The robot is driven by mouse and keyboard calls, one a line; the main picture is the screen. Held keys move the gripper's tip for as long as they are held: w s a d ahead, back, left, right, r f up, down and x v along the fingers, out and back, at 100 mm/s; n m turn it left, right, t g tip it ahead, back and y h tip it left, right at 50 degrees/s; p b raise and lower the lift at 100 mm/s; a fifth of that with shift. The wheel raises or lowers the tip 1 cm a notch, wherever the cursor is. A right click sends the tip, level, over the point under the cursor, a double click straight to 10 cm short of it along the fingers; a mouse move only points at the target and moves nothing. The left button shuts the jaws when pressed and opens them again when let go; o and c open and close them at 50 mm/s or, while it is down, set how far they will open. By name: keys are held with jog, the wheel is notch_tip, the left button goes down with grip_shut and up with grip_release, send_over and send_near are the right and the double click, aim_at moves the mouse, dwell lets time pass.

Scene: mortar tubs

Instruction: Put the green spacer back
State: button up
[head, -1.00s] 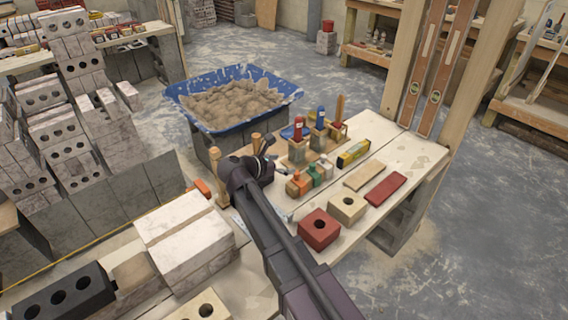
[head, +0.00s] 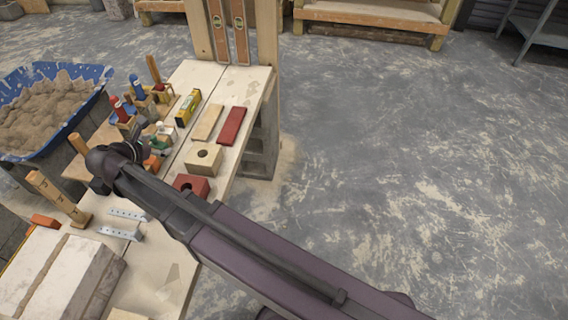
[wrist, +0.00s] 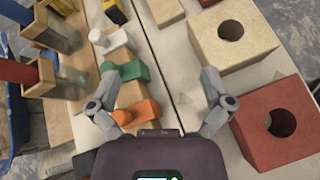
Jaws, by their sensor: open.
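The green spacer (wrist: 128,72) lies in the wrist view between a white one (wrist: 115,41) and an orange one (wrist: 138,112), along the edge of a wooden board. In the head view the green piece (head: 157,143) is small and partly hidden behind my gripper (head: 138,153).
A cream block (wrist: 232,34) and a red block (wrist: 276,122), each with a round hole, stand right of my gripper. A yellow level (head: 188,107), a tan strip (head: 207,122) and a red strip (head: 231,126) lie farther back. A blue sand tub (head: 58,113) stands left; open floor lies right.

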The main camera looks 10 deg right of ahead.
jog(key=d+f+m+g, duration=0.1)
jog(key=d+m, duration=0.1)
jog(key=d, duration=0.2)
jog(key=d+f+m+g, duration=0.1)
jog(key=d+m, duration=0.1)
jog(key=d, duration=0.2)
jog(key=w+d+f+m+g, duration=0.1)
jog(key=d, duration=0.3)
jog(key=shift+f+m, duration=0.1)
jog(key=shift+m, duration=0.3)
jog(key=s+d+f+m+g+y, duration=0.1)
jog(key=s+d+m+g+y, duration=0.1)
jog(key=d+m, duration=0.4)
jog(key=s+d+f+m+g+y, duration=0.2)
jog(key=s+d+m, duration=0.2)
jog(key=d+m, duration=0.3)
jog(key=s+d+f+m+g+y, duration=0.2)
jog(key=s+d+m, duration=0.2)
jog(key=d, duration=1)
jog(key=m, duration=0.3)
jog(key=shift+d+f+g, duration=0.2)
jog(key=shift+f+g, duration=0.05)
jog(key=shift+g, duration=0.05)
jog(key=shift+s, duration=0.1)
notch_tip(320, 180, up, 23)
jog(key=p, duration=2.3)
